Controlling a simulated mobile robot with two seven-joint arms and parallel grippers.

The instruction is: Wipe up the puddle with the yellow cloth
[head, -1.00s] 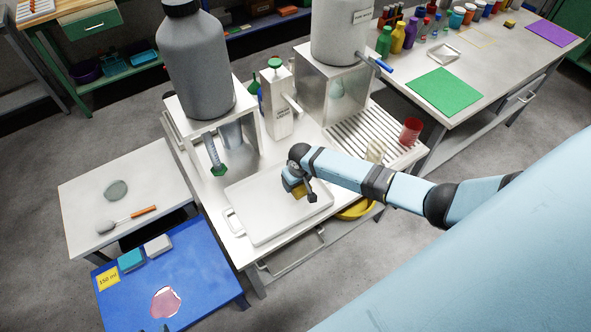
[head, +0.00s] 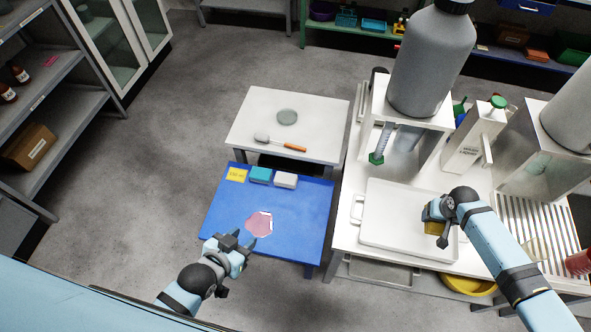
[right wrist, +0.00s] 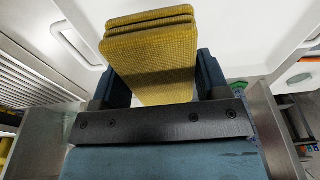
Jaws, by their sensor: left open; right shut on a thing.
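The puddle (head: 259,223) is a pinkish-red patch on the blue table (head: 305,215), toward its front. The yellow cloth (right wrist: 152,60) is folded and held between the fingers of my right gripper (right wrist: 155,85) in the right wrist view. In the head view the right gripper (head: 436,222) is over the white tray (head: 385,225), with a bit of the cloth showing under it. Whether the cloth touches the tray is unclear. My left gripper (head: 243,243) is open and empty, at the front edge of the blue table, just below the puddle in the picture.
A white table (head: 320,140) behind holds a grey disc (head: 287,117) and an orange-handled tool (head: 281,143). A yellow bowl (head: 468,285) is below the tray's bench.

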